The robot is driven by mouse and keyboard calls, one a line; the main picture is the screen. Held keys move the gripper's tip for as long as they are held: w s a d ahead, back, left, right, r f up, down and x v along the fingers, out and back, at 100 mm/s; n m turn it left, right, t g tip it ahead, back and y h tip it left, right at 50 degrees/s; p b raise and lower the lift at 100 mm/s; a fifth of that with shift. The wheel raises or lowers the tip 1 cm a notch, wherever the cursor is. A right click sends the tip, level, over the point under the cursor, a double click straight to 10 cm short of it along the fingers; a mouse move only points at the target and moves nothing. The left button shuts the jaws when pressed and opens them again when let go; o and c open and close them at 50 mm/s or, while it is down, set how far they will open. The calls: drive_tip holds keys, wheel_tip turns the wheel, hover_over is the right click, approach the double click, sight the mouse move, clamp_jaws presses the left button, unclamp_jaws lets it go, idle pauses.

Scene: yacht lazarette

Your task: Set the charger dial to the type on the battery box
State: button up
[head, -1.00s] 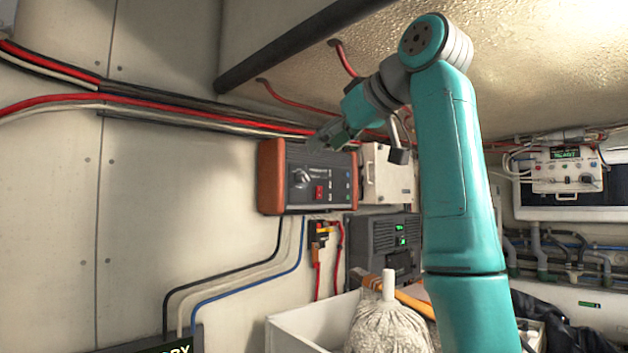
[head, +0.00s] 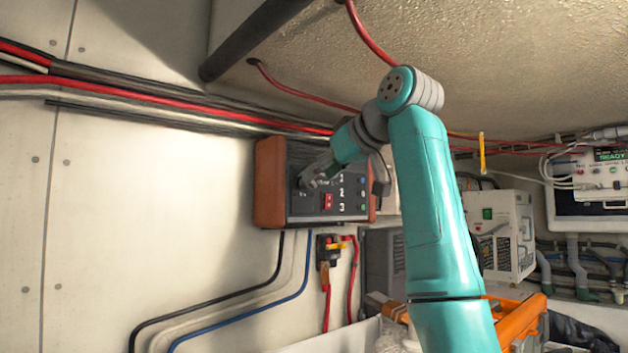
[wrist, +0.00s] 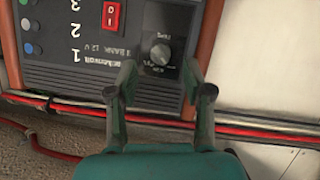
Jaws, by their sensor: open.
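The charger (head: 269,185) is a dark panel with orange-brown ends, mounted on the left wall. In the wrist view the charger (wrist: 60,76) appears upside down. Its round dial (wrist: 160,56) has a light, metallic face and small lettering around it. I cannot read its setting. My gripper (head: 309,182) is in front of the charger's face and hides the dial in the head view. In the wrist view my gripper (wrist: 159,80) is open, with its fingertips on either side of the dial's lower edge, apart from it. The battery box does not show now.
A red rocker switch (wrist: 114,15) and numbered indicators are beside the dial. Red and black cables (head: 150,100) run along the wall above the charger. A white unit (head: 500,235) stands right of my arm.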

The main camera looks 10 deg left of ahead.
drive_tip(key=shift+x, duration=1.75)
clamp_jaws()
